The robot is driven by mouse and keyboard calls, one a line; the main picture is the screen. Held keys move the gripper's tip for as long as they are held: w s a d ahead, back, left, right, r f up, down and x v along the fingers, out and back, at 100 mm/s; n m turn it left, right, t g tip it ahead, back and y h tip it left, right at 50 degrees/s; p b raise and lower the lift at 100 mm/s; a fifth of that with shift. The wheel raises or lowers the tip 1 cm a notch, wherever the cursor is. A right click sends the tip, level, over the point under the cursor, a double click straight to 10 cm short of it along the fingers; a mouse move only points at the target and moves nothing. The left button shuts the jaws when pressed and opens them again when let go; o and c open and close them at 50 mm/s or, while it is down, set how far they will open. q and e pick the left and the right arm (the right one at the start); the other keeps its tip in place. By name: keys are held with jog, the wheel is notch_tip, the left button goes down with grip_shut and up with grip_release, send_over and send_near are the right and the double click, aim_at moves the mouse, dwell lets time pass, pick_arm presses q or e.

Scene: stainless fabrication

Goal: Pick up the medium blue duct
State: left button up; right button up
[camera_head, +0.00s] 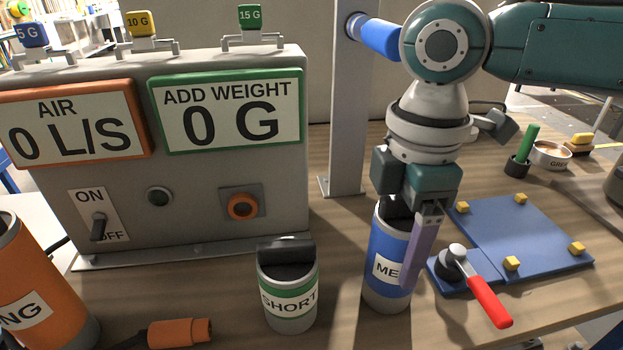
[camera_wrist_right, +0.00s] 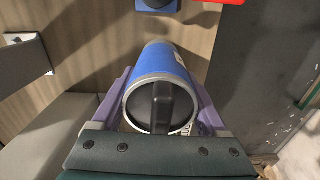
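The medium blue duct (camera_head: 387,258) is an upright blue can with a pale rim, a dark top bar and a label reading "ME", partly covered. It stands on the wooden table. My right gripper (camera_head: 410,245) points down over it, with one purple finger along its right side. In the right wrist view the duct (camera_wrist_right: 165,62) lies between the two purple fingers of this gripper (camera_wrist_right: 162,88). The fingers lie close along both sides; whether they press on it is unclear. My left gripper is not in view.
A green-banded "SHORT" can (camera_head: 288,305) stands left of the duct, and an orange can (camera_head: 38,285) farther left. A blue plate (camera_head: 525,235) with a red-handled clamp (camera_head: 485,295) lies close on the right. A grey post (camera_head: 347,120) and a control box (camera_head: 190,205) stand behind.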

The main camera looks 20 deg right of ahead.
grip_shut()
dwell(0.4)
jog(key=shift+r, duration=0.1)
